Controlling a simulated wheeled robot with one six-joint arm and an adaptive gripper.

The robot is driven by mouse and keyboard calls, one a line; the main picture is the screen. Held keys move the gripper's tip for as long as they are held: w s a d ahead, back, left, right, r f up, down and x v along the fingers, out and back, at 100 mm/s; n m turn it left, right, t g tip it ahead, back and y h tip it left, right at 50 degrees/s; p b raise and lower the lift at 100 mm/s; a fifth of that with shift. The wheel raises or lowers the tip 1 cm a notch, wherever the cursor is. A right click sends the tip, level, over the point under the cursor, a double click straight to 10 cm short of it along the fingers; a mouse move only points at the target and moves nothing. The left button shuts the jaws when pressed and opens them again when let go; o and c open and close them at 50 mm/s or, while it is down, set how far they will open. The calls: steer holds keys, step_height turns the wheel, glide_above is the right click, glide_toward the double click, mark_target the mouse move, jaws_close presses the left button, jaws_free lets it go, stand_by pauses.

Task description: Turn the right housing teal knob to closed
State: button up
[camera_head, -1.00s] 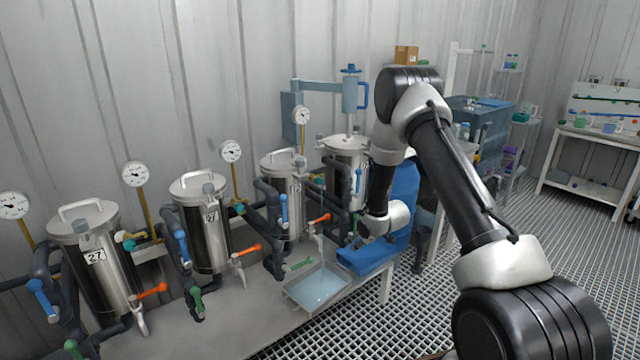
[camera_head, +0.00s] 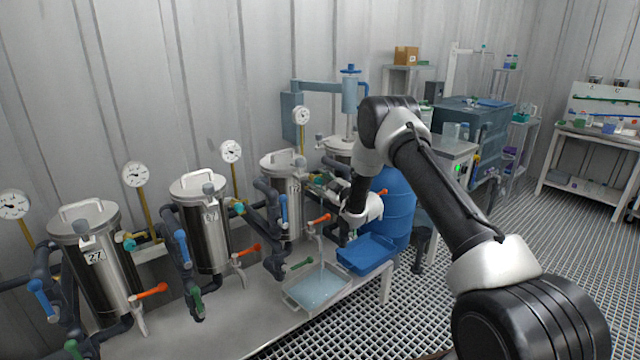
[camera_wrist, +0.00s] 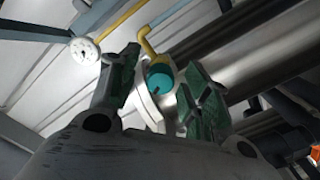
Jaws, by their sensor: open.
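The teal knob (camera_wrist: 158,82) shows in the wrist view as a round face with a dark mark, at the end of a yellow pipe. My gripper (camera_wrist: 165,88) is open, with one green-padded finger left of the knob and the other right of it. The knob appears between or just beyond the fingertips; contact is not clear. In the head view my gripper (camera_head: 322,184) reaches left, in front of the right housing (camera_head: 340,150).
A pressure gauge (camera_wrist: 83,51) is left of the fingers. Blue handles (camera_head: 284,208) and orange handles (camera_head: 319,219) stand close below the gripper. A clear tray (camera_head: 318,288) and a blue tray (camera_head: 366,253) sit beneath. A blue barrel (camera_head: 398,205) stands behind my wrist.

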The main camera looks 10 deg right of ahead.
steer(key=shift+w+a, duration=0.15)
steer(key=shift+w, duration=0.1)
steer(key=shift+c, duration=0.5)
steer(key=c, duration=1)
steer(key=shift+o, duration=0.2)
